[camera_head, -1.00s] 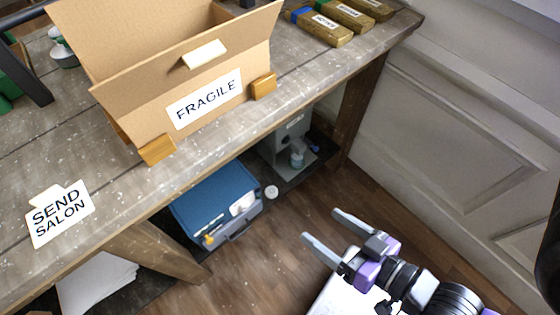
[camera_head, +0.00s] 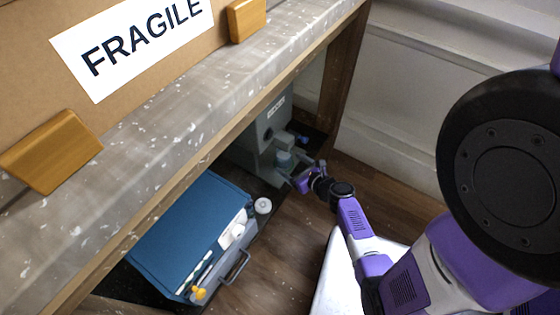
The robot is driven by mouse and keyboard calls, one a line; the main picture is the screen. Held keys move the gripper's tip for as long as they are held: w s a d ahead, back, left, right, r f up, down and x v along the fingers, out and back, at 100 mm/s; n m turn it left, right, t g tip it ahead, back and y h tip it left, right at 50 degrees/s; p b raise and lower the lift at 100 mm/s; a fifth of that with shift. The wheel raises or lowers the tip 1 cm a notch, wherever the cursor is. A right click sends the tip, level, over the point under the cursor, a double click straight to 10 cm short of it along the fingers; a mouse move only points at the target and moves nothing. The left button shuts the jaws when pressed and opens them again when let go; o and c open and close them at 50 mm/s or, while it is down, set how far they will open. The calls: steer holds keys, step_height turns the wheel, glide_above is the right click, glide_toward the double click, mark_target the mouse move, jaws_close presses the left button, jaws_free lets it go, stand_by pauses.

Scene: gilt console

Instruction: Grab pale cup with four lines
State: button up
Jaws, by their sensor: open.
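A grey appliance (camera_head: 262,130) stands on the low shelf under the table. A small pale blue-grey cup (camera_head: 284,159) stands at its front, on or just above its base. Lines on the cup are too small to make out, so I cannot tell if it is the one named. My gripper (camera_head: 303,174) is open, low in front of the appliance and close to the right of the cup. The fingers are small and partly lost against the appliance, and I cannot tell whether they touch the cup.
A blue case (camera_head: 190,232) with a grey front and handle lies left of the appliance. A small white round item (camera_head: 263,205) stands between them. The wooden table (camera_head: 215,95) overhangs, bearing a cardboard box (camera_head: 30,75) marked FRAGILE. A table leg (camera_head: 340,90) stands at right.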

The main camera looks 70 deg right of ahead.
mark_target(280, 154)
steer(key=b+x, duration=0.1)
steer(key=x, duration=0.2)
steer(key=d+b+x, duration=0.1)
steer(key=b+x, duration=0.1)
steer(key=x, duration=0.2)
steer(key=shift+r, duration=0.1)
steer(key=shift+w+d, duration=0.3)
steer(key=shift+w, duration=0.15)
steer(key=c, duration=1.6)
